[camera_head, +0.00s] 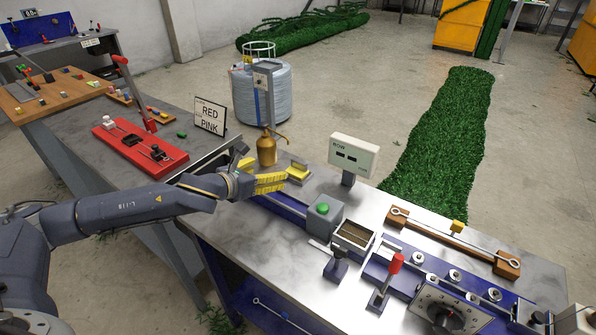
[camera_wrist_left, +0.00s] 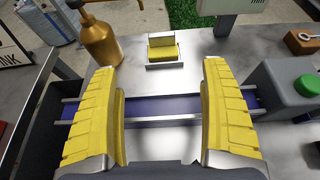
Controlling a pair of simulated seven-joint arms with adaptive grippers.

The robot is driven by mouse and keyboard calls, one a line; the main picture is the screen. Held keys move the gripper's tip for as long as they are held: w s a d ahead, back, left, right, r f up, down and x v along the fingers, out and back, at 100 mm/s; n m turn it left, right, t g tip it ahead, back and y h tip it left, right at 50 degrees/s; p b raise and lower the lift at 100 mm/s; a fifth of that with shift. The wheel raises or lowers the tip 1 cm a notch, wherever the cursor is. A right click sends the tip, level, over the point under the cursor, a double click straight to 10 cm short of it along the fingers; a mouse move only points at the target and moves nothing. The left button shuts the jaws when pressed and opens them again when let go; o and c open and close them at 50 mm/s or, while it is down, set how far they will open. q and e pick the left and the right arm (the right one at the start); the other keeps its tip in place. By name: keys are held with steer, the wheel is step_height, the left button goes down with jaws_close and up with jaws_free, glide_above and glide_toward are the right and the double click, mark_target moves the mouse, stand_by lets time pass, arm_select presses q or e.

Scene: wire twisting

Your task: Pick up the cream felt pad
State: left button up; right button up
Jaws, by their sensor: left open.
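The felt pad (camera_head: 298,169) looks yellowish and sits in a small metal holder on the grey metal bench, just beyond my left gripper. In the left wrist view the pad (camera_wrist_left: 163,52) lies straight ahead, centred between the fingers, with a raised back part. My left gripper (camera_head: 264,175) has yellow ribbed fingers and is open and empty. In the left wrist view the left gripper (camera_wrist_left: 160,72) has its fingers wide apart, with the pad beyond their tips and not touched. My right gripper is not in view.
A brass oil can (camera_head: 267,150) stands close to the left of the pad. A grey box with a green button (camera_head: 323,210) and a small sign (camera_head: 353,156) stand to the right. A blue rail (camera_wrist_left: 185,104) runs beneath the left gripper.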

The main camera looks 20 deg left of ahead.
arm_select(q)
steer(key=shift+w+d, duration=0.3)
steer(key=shift+d, duration=0.1)
glide_toward(298, 162)
steer(key=x, duration=0.4)
steer(key=shift+d+r, duration=0.1)
steer(key=shift+d, duration=0.1)
steer(key=shift+x, duration=3.15)
steer(key=shift+a, duration=0.15)
steer(key=c, duration=1.4)
